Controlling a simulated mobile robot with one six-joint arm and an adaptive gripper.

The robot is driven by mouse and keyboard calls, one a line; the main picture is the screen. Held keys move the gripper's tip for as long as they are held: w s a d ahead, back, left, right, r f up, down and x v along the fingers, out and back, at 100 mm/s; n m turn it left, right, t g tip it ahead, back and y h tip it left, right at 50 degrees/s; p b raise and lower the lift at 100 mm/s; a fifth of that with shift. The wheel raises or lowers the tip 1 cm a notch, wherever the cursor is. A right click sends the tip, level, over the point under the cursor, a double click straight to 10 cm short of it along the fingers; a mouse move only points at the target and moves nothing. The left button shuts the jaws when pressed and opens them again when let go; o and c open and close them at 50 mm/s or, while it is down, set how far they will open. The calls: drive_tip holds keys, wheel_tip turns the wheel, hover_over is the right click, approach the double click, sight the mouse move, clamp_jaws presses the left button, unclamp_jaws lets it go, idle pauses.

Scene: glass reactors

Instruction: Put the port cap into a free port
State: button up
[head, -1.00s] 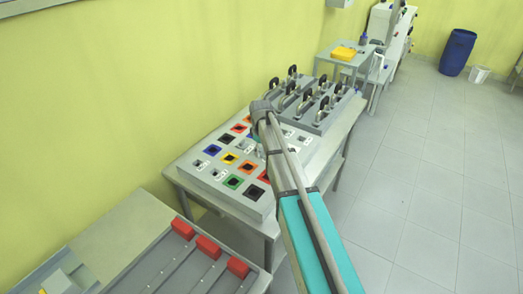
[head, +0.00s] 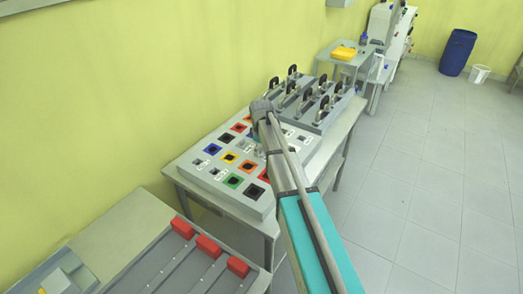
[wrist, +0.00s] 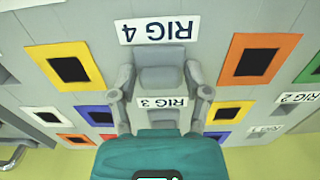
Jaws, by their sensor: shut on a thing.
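My gripper (wrist: 160,82) shows in the wrist view with its two grey fingers closed on a grey block, which I take to be the port cap (wrist: 162,56). The cap is against or just above the grey panel (head: 194,190), between the RIG 4 and RIG 3 labels; I cannot tell whether it sits in a port. Framed ports with dark openings lie around it: a yellow one (wrist: 66,67) to the left and an orange one (wrist: 258,60) to the right. In the head view my arm hides the fingers and cap.
Behind the panel stands a grey rack with several black handles (head: 292,72). A tray with red blocks (head: 209,246) is at the front left. The yellow wall is close on the left; open floor (head: 430,170) lies right.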

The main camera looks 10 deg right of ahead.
drive_tip(key=shift+s, duration=0.1)
drive_tip(key=o, duration=1.2)
drive_tip(key=shift+r, duration=0.15)
